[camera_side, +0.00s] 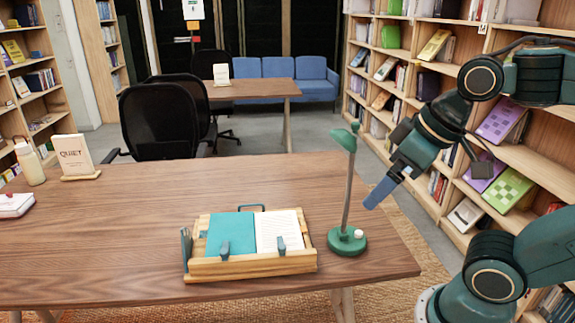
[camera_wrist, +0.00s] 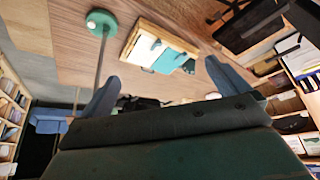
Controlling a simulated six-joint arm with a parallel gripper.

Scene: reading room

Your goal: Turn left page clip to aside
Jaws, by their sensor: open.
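A wooden book stand (camera_side: 250,266) lies on the desk and holds an open book, with a teal left page (camera_side: 231,231) and a white printed right page (camera_side: 279,228). The left page clip (camera_side: 224,251) is a small blue-grey piece standing upright at the lower edge of the teal page. A similar right clip (camera_side: 281,244) overlaps the white page's lower edge. My gripper (camera_side: 378,193) is above the desk's right side, right of the lamp and well away from the stand. In the wrist view my gripper (camera_wrist: 163,88) is open and empty, with the stand (camera_wrist: 185,39) beyond the fingers.
A green desk lamp (camera_side: 347,240) stands between my gripper and the book stand, its tall stem an obstacle. A QUIET sign (camera_side: 75,157), a bottle (camera_side: 29,163) and a small white-and-red box (camera_side: 14,204) are at the desk's left. The desk left of the stand is clear.

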